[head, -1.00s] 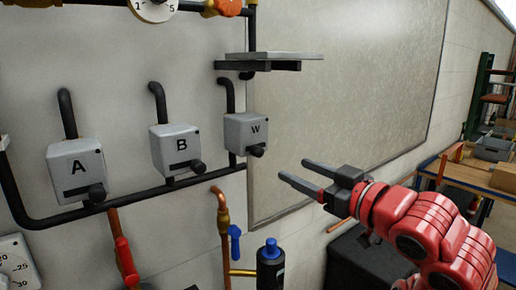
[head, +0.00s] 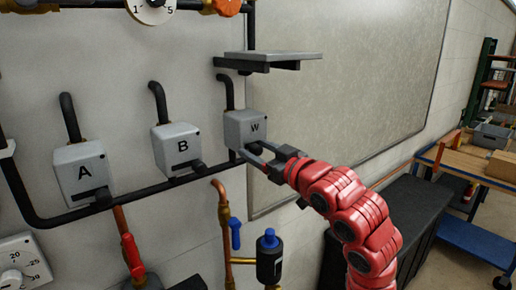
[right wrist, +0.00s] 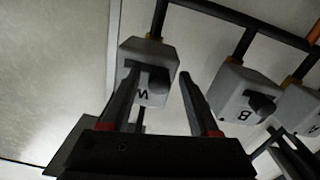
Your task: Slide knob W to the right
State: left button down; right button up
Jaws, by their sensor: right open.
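The grey box marked W (head: 240,125) is on the wall below a small shelf, the rightmost of three lettered boxes. Its dark knob is mostly hidden behind the gripper in the head view. In the right wrist view, which is upside down, box W (right wrist: 148,50) shows with its dark knob (right wrist: 158,80). My right gripper (head: 256,152) is open at the lower front of box W. In the right wrist view its fingers (right wrist: 158,76) appear on either side of the knob; I cannot tell whether either touches it. My left gripper is out of view.
Boxes A (head: 82,170) and B (head: 177,147) with dark knobs are to the left. The shelf (head: 270,58) juts out above W. A copper pipe with a blue handle (head: 235,235) and a dark blue-capped cylinder (head: 269,260) are below. A workbench (head: 465,165) stands at right.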

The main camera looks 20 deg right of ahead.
grip_shut()
dwell(1.4)
